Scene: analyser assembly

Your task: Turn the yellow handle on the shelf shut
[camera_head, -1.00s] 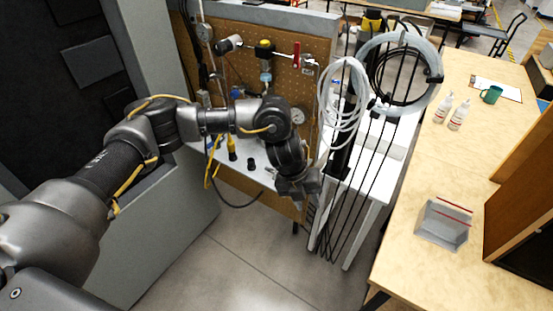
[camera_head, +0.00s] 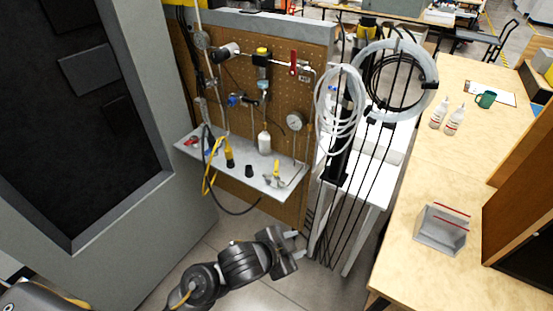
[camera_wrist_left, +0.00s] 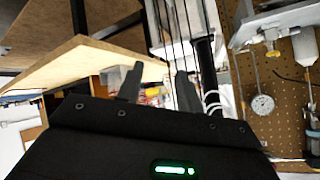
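The shelf (camera_head: 225,166) is a pale ledge on the front of a brown pegboard. A small yellow handle (camera_head: 277,171) sits near its right end, above a metal fitting; its exact angle is too small to tell. My left gripper (camera_head: 298,244) is low in front of the shelf and below it, apart from the handle. Its two fingers are spread with nothing between them, as the left wrist view also shows (camera_wrist_left: 157,84). The shelf shows at the upper right of that view (camera_wrist_left: 285,22). My right gripper is not in view.
A yellow-black tool (camera_head: 229,157), a white bottle (camera_head: 264,142) and a black cap (camera_head: 249,171) are on the shelf. A gauge (camera_head: 294,121) and red lever (camera_head: 293,62) are on the pegboard. Hanging hoses and black rods stand right of it. Floor space below is open.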

